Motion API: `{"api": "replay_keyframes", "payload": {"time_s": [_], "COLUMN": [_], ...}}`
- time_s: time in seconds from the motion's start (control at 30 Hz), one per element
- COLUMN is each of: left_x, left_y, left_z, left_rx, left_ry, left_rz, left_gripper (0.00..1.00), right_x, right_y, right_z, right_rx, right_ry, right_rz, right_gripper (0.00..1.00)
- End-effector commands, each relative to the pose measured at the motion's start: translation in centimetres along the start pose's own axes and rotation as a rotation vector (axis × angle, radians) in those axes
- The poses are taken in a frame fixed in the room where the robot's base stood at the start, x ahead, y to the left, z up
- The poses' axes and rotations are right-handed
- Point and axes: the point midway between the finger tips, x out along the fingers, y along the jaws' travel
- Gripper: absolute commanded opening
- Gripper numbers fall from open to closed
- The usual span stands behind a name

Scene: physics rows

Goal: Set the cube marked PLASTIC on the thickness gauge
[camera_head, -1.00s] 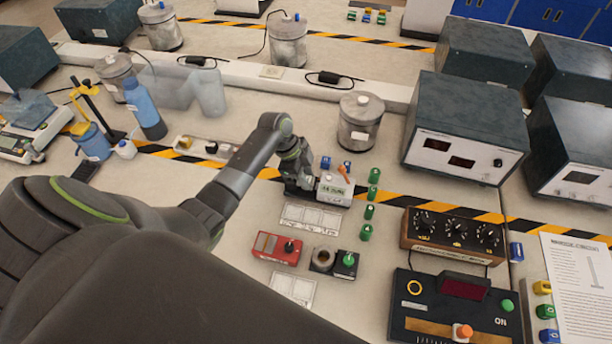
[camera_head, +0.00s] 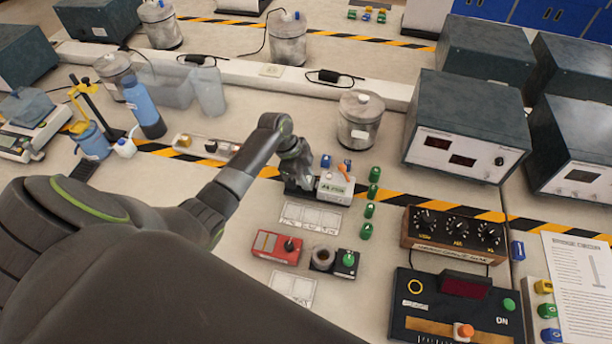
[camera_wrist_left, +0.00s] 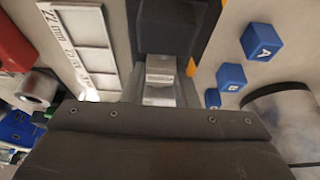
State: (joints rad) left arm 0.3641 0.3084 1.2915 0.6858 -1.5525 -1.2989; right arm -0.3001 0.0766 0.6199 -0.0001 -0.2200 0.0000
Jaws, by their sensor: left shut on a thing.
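The thickness gauge (camera_head: 334,190) is a small white device with a greenish display and an orange lever; its reading is too small to read. My left gripper (camera_head: 297,184) is low at the gauge's left side, right beside it. In the left wrist view the gripper (camera_wrist_left: 160,82) is shut on a pale grey block (camera_wrist_left: 160,70), with a dark surface just beyond it. No marking on the block can be read, so I cannot tell whether it is the PLASTIC cube. Whether it touches the gauge is unclear. My right gripper is not in view.
A sheet with pale rectangles (camera_head: 312,216) and a red device (camera_head: 277,247) lie in front. A tray (camera_head: 203,147) holds small cubes behind my arm.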

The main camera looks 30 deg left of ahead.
Motion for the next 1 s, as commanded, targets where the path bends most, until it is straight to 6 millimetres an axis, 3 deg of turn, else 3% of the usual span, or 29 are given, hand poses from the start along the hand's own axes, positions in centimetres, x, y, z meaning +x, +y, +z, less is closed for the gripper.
{"api": "replay_keyframes", "payload": {"time_s": [0.23, 0.27, 0.43, 0.63, 0.77, 1.0], "left_x": [0.42, 0.37, 0.35, 0.35, 0.35, 0.35], "left_y": [0.0, 0.0, 0.0, 0.0, 0.01, 0.01], "left_z": [0.15, 0.14, 0.13, 0.14, 0.14, 0.15], "left_rx": [0.0, 0.0, 0.0, 0.0, 0.0, 0.0], "left_ry": [0.0, 0.0, 0.0, 0.0, 0.0, 0.0], "left_rz": [0.0, 0.0, 0.0, 0.0, 0.0, 0.0], "left_gripper": [0.06, 0.29, 0.51, 0.52, 0.66, 0.66], "right_x": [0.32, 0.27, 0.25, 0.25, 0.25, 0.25], "right_y": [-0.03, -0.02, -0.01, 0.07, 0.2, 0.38], "right_z": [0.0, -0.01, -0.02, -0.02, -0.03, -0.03], "right_rx": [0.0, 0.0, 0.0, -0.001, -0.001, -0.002], "right_ry": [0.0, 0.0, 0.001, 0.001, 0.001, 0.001], "right_rz": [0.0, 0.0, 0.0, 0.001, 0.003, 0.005], "right_gripper": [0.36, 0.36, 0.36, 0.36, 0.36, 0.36]}}
